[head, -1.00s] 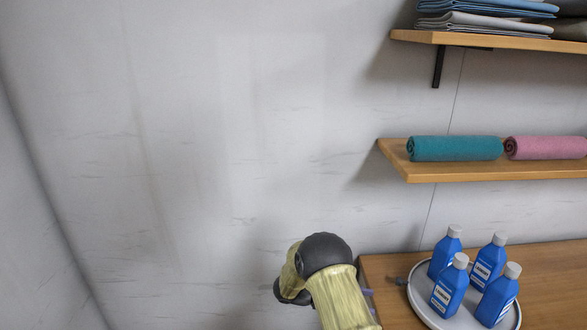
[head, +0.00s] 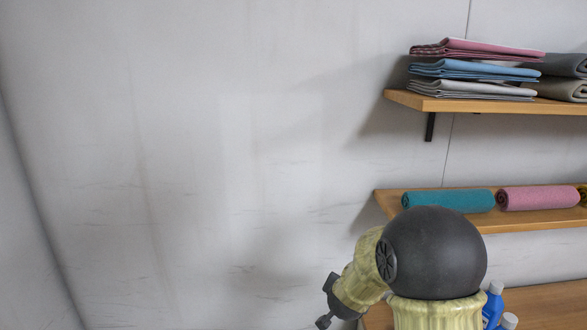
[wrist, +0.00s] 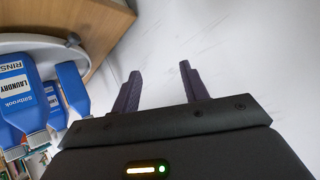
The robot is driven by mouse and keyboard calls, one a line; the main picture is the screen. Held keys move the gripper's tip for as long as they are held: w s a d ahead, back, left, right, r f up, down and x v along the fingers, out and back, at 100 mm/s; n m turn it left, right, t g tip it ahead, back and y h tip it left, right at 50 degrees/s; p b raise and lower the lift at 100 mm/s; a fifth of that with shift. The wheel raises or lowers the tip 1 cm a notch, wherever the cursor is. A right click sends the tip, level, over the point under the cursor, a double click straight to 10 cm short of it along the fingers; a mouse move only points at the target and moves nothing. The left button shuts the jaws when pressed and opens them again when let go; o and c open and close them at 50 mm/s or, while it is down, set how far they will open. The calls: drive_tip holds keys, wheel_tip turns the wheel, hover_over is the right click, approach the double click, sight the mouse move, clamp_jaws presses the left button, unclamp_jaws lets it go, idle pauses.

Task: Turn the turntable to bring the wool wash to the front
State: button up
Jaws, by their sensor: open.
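In the wrist view the turntable (wrist: 40,42) is a pale round tray at the upper left, with a small dark knob (wrist: 72,39) at its rim. Several blue bottles stand on it. The nearest bottle (wrist: 14,90) has a label reading "Laundry" and "Rins", cut off. Another blue bottle (wrist: 73,88) is beside it. I cannot tell which bottle is the wool wash. My gripper (wrist: 160,84) is open and empty, to the right of the turntable and apart from it. In the head view my arm hides the turntable; only parts of blue bottles (head: 493,304) show.
The wooden counter (head: 548,303) runs along the wall at the lower right. Above it, a lower shelf (head: 540,219) holds rolled towels (head: 447,201), and an upper shelf (head: 450,104) holds folded cloths (head: 475,70). The wall on the left is bare.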

drive_tip(key=s+d+r+n+g+y+p, duration=0.1)
drive_tip(key=s+n+g, duration=0.5)
drive_tip(key=s, duration=1.9)
drive_tip(key=shift+s+r+n+g+y+p, duration=0.4)
drive_tip(key=shift+r+g+y+p, duration=0.15)
drive_tip(key=shift+g+y+p, duration=0.35)
